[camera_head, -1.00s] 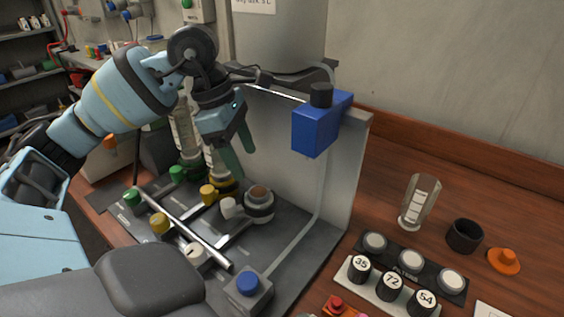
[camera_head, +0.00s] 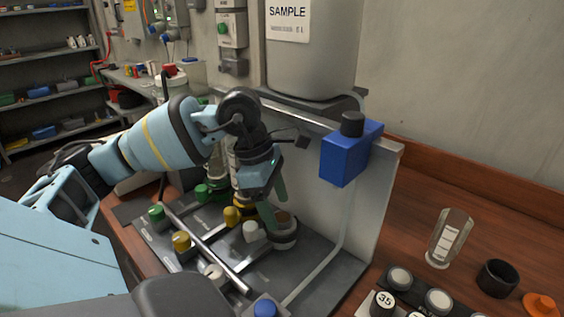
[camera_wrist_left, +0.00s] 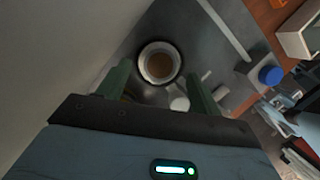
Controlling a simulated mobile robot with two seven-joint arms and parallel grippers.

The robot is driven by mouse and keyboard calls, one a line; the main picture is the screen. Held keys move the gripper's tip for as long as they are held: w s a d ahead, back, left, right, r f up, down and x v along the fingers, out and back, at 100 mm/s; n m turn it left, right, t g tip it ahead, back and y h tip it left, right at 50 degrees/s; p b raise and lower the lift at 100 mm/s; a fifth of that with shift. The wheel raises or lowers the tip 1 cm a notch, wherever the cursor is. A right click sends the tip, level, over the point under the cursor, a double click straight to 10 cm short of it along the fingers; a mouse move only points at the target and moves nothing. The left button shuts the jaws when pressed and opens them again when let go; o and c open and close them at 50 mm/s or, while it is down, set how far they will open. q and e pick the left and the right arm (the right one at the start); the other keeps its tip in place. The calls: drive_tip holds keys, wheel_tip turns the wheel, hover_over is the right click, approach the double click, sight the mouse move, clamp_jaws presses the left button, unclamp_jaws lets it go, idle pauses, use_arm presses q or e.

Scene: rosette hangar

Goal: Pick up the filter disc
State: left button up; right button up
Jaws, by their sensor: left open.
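A round grey holder (camera_head: 284,240) stands on the dark base plate, with a brown round face, perhaps the filter disc (camera_head: 283,219), inside its rim. In the left wrist view the brown face (camera_wrist_left: 159,66) shows inside the pale ring of the holder (camera_wrist_left: 143,64). My left gripper (camera_head: 275,203) is open and empty, with green fingers pointing down just above the holder. In the left wrist view the open fingers (camera_wrist_left: 159,80) lie on either side below the holder. Whether they touch it cannot be told. My right gripper is not in view.
A white knob (camera_head: 251,231) stands close to the holder. Yellow and green valve knobs (camera_head: 232,215) and a metal bar (camera_head: 205,248) lie left. A blue box (camera_head: 348,155) sits on the upright panel (camera_head: 380,190) at right. A glass (camera_head: 449,238) stands on the wooden bench.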

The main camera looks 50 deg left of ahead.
sight(278, 216)
use_arm(q)
drive_tip(key=shift+x, duration=0.9)
drive_tip(key=shift+c, duration=1.3)
drive_tip(key=c, duration=0.8)
drive_tip(key=shift+r, duration=0.15)
drive_tip(key=shift+r, duration=0.65)
wheel_tip(278, 216, up, 17)
drive_tip(key=p, duration=0.3)
drive_tip(key=shift+f+p, duration=0.25)
drive_tip(key=shift+p, duration=0.15)
